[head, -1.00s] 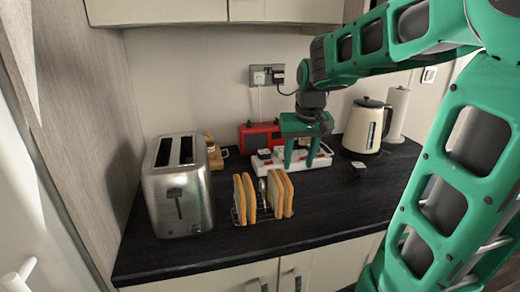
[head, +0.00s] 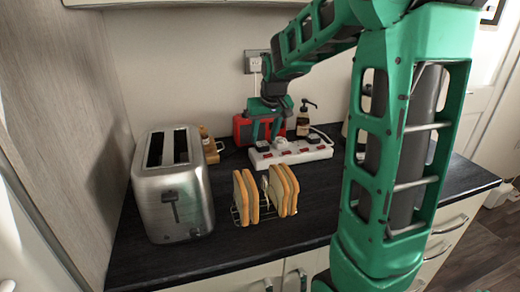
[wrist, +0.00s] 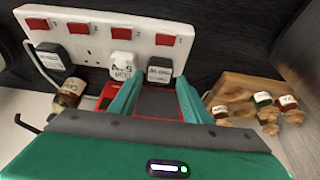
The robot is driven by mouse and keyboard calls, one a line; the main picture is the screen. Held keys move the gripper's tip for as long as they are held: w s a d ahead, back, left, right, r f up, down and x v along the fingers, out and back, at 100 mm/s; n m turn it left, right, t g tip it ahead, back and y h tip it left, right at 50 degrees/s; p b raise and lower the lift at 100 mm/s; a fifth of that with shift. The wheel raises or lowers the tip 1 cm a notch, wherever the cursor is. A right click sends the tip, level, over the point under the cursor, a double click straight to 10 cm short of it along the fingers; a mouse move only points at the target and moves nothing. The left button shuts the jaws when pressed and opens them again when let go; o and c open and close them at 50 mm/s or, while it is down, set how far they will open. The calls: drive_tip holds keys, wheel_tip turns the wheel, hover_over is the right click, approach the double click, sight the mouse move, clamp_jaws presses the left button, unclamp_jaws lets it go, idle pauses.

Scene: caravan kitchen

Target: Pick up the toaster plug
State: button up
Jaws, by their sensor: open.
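A white power strip (head: 318,153) with red switches lies on the worktop behind the toast rack; it also shows in the wrist view (wrist: 95,38). The wrist view shows a black plug (wrist: 48,58) at the left, a white plug (wrist: 122,65) in the middle and a black plug (wrist: 160,72) at the right. Their labels are too small to read surely, so I cannot tell which is the toaster plug. My gripper (head: 265,133) is open at the strip's left end. In the wrist view its fingertips (wrist: 159,80) appear either side of the right black plug; contact is unclear.
A steel toaster (head: 172,190) stands at the left. A wire rack with toast (head: 283,190) stands in front of the strip. A red appliance (head: 241,128), a pump bottle (head: 303,120) and a wooden rack (wrist: 250,100) are close by. My arm hides the right side.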

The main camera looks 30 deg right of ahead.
sight(262, 144)
drive_tip(key=x, duration=0.3)
drive_tip(key=shift+w+d+f, duration=0.1)
drive_tip(key=shift+w+f, duration=0.1)
drive_tip(key=shift+f, duration=0.05)
drive_tip(key=c, duration=0.7)
